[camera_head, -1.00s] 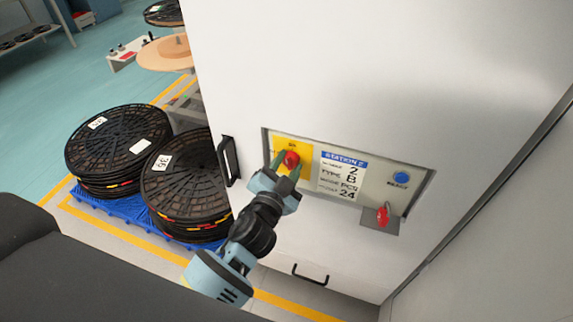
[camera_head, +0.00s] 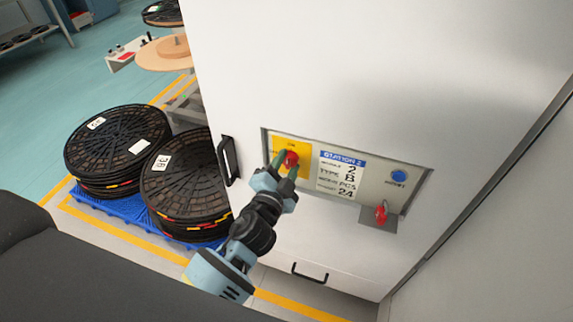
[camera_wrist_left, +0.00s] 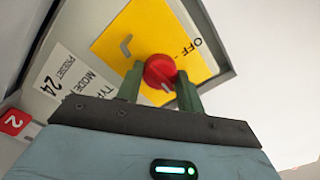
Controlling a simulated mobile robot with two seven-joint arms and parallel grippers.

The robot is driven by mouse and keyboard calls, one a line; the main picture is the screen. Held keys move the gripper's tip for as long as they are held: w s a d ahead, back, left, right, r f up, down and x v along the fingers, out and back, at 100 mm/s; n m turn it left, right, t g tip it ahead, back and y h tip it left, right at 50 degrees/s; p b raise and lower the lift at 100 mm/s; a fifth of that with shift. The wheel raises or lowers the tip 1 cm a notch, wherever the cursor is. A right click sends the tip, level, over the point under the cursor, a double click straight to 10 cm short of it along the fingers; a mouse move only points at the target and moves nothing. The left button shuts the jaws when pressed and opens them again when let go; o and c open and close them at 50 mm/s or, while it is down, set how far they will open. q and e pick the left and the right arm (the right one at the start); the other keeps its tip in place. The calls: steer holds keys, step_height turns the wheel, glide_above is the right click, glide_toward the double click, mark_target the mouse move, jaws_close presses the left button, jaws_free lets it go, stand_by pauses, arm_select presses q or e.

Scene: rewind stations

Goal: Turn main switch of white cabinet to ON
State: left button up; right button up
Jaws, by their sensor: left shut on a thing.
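The white cabinet (camera_head: 330,70) fills the middle of the head view, with a recessed control panel low on its front. The main switch (camera_head: 291,158) is a red round knob on a yellow plate (camera_head: 304,170) at the panel's left end. In the left wrist view the red knob (camera_wrist_left: 160,70) sits between the green fingers, with "OFF" readable on the yellow plate (camera_wrist_left: 120,42). My left gripper (camera_head: 284,164) is shut on the knob, one finger on each side. The fingers cover part of the plate. My right gripper is not in view.
A black door handle (camera_head: 228,160) is left of the panel. Stacked black reels (camera_head: 118,145) stand on a blue pallet (camera_head: 130,208) at left.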

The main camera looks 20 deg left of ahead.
arm_select(q)
steer(key=o, duration=1)
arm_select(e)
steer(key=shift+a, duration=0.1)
arm_select(q)
steer(key=shift+s, duration=0.1)
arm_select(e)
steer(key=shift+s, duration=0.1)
arm_select(q)
steer(key=s, duration=0.7)
steer(key=shift+s+b, duration=0.35)
steer(key=shift+b, duration=0.05)
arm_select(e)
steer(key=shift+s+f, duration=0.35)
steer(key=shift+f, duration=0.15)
arm_select(q)
steer(key=shift+a, duration=0.1)
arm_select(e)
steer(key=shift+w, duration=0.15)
